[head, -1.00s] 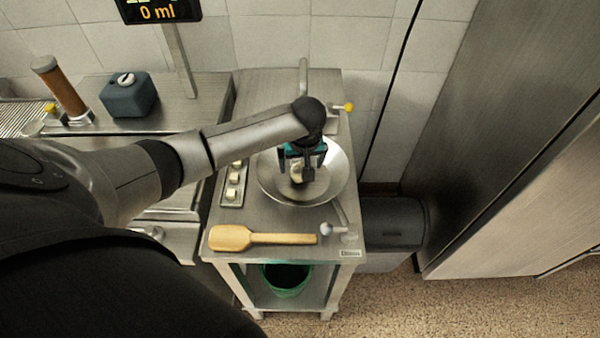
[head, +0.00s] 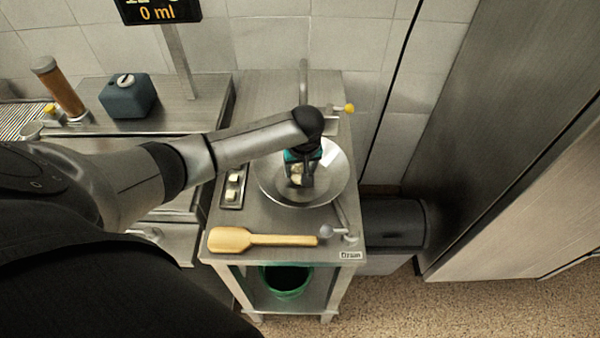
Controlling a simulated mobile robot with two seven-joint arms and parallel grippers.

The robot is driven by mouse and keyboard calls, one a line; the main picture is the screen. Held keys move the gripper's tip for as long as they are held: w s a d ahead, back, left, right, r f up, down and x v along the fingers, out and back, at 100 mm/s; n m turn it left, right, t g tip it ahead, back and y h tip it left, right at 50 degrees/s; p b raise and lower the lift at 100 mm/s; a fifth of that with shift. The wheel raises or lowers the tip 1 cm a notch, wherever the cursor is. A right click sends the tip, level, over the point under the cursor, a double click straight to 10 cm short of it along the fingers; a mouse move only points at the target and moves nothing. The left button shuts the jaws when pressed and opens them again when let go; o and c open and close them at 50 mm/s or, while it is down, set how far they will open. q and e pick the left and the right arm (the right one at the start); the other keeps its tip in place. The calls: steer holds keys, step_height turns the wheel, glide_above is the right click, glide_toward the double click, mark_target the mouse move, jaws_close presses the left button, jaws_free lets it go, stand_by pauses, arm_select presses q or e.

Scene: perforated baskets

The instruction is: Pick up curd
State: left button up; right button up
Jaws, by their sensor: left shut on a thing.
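My left gripper (head: 301,179) hangs over the wide metal pan (head: 335,185). It is shut on a pale piece of curd (head: 296,171), which shows between the fingers; the lower fingers partly blend with the pan. Whether the curd touches the pan I cannot tell. More pale curd pieces (head: 232,180) sit in a narrow metal tray (head: 232,206) to the left of the pan. My left forearm hides the tray's far part. My right gripper is not in view.
A wooden spatula (head: 262,239) lies across the near edge of the steel table (head: 283,215). A green bin (head: 287,281) stands on the shelf below. A tall steel cabinet (head: 490,130) rises on the right.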

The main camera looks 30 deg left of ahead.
arm_select(q)
steer(key=c, duration=0.5)
steer(key=shift+r, duration=0.1)
